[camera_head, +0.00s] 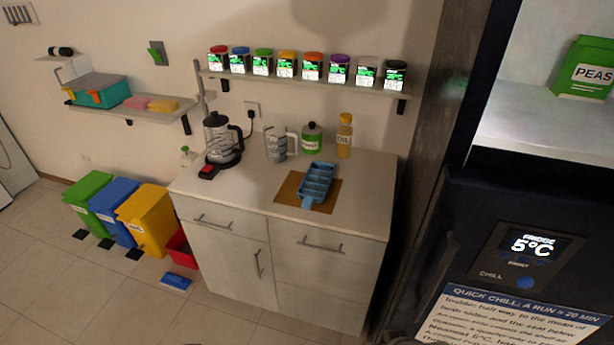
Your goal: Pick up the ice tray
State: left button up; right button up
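The blue ice tray (317,183) lies on a brown mat (290,190) on the counter, right of the middle. Its compartments face up, and a tab at its near end points toward the counter's front edge. I cannot make out whether the compartments hold anything. Neither of my grippers shows in the head view, and nothing touches the tray.
On the counter (235,190), a kettle (218,138), a clear jug (277,144), a green-labelled jar (311,138) and an oil bottle (344,137) stand behind the tray. A spice shelf (290,83) hangs above. The dark fridge (470,220) stands at right. Counter left of the mat is clear.

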aim_at(313, 187)
jog(key=i+j, duration=0.3)
jog(key=i+j+z, duration=0.15)
jog(key=i+j, duration=0.15)
jog(key=j, duration=0.15)
jog(key=i+j, duration=0.3)
jog(key=i+j+z, duration=0.1)
jog(key=i+j, duration=0.2)
jog(key=j, duration=0.25)
